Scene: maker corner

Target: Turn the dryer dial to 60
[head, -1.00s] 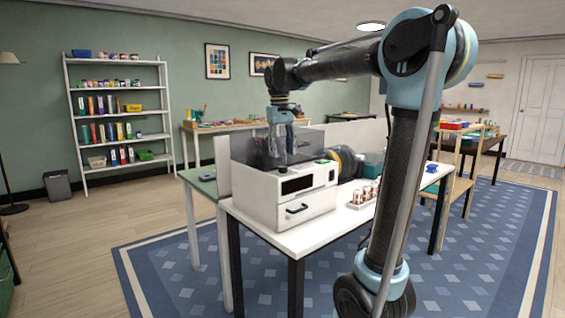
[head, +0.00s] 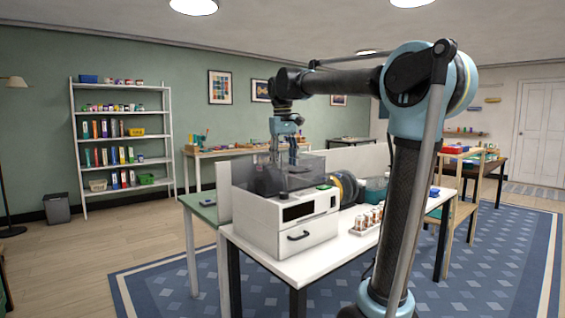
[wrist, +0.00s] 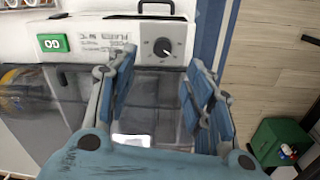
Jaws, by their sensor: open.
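The dryer (head: 300,222) is a white box with a smoky clear lid on a white table in the head view. Its dial (wrist: 163,48) shows in the wrist view as a dark round knob with a white mark on a light panel. The mark points toward the lower right; the scale is too small to read. My gripper (wrist: 162,88) is open and empty above the dryer, its fingers apart on either side below the dial in the picture, not touching it. In the head view, my gripper (head: 288,152) hangs over the lid; the dial cannot be made out there.
A green display (wrist: 53,43) sits left of the dial. A large spool (head: 346,188) and a rack of small jars (head: 368,219) stand to the dryer's right on the table (head: 325,258). A low pale partition is behind. The air above the dryer is clear.

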